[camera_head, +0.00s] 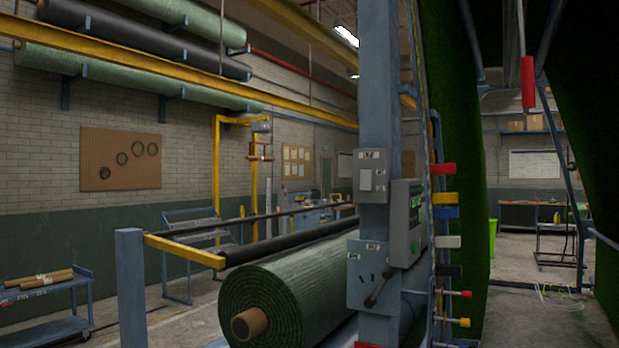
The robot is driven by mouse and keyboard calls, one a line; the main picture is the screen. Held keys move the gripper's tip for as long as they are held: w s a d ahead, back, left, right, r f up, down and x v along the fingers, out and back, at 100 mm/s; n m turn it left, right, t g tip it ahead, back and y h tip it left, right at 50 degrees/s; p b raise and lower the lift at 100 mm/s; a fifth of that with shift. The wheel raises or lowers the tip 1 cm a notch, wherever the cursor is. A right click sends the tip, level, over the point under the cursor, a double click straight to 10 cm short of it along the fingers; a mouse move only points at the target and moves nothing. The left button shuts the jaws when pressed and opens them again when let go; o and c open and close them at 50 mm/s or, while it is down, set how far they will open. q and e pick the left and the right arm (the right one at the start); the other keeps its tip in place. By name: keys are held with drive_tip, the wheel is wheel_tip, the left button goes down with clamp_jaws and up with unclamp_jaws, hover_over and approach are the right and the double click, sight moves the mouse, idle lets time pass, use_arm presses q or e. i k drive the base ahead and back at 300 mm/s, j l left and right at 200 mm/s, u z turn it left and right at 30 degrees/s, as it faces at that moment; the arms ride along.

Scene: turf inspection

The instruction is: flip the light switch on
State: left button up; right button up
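A blue steel column (379,90) stands right of centre and carries several grey boxes. The upper grey switch box (372,177) has a small plate on its face that looks like a light switch; its position is too small to tell. I cannot tell for sure which is the light switch. Neither of my grippers is in view.
A large green turf roll (290,285) lies left of the column, behind a blue post (131,290) with a yellow bar. Coloured handles (445,198) stick out right of the column. A blue cart (45,290) stands far left. Open floor (530,325) shows at right.

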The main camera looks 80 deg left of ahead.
sight(366, 183)
drive_tip(key=u, duration=2.65)
